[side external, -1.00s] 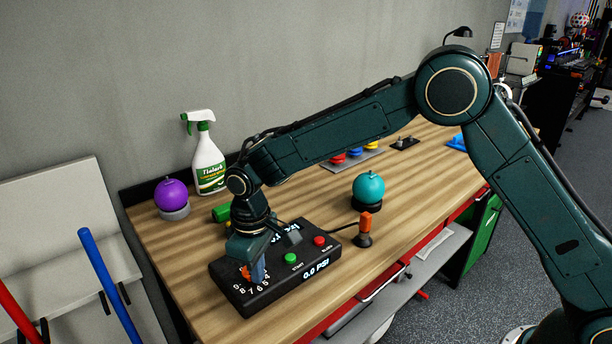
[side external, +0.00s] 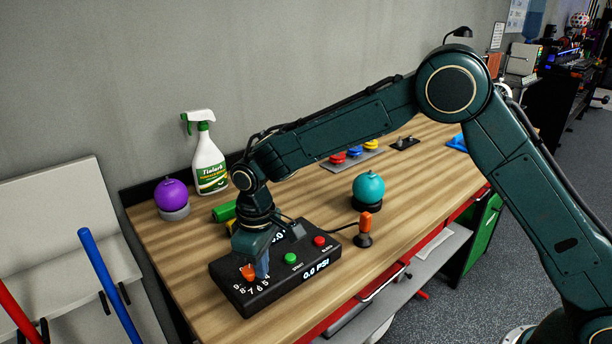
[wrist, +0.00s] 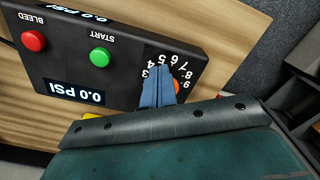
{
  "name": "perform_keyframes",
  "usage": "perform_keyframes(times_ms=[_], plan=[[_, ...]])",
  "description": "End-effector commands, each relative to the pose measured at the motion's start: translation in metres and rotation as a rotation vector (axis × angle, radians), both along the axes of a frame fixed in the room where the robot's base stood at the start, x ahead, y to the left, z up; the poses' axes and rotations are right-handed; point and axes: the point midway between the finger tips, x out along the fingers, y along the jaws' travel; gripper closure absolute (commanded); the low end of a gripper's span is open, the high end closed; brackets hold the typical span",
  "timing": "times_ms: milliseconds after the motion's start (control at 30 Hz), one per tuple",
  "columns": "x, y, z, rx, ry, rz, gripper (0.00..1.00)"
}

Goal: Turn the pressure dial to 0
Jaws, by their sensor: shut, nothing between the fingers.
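The black pressure box (side external: 290,288) lies on the wooden bench. Its display reads 0.0 PSI in the side view and in the wrist view (wrist: 75,92). The orange dial (side external: 249,272) sits at the box's left end among white numbers. In the wrist view the dial (wrist: 176,86) shows partly behind the blue fingers; its pointer setting is hidden. My gripper (side external: 262,270) is shut and empty, its fingers (wrist: 157,88) together, pointing down right beside the dial. I cannot tell whether they touch it.
The box has a green start button (side external: 291,258) and a red bleed button (side external: 319,240). A purple ball (side external: 171,194), a spray bottle (side external: 208,165), a teal ball (side external: 369,187) and an orange-handled lever (side external: 365,225) stand around it.

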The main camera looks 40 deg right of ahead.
Motion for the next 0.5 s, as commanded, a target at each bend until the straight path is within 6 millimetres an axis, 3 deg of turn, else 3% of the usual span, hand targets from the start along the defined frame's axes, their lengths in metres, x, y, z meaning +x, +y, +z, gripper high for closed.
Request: perform_keyframes(times_ms=[500], plan=[[0.007,-0.004,0.0012,0.003,-0.006,0.002,1.0]])
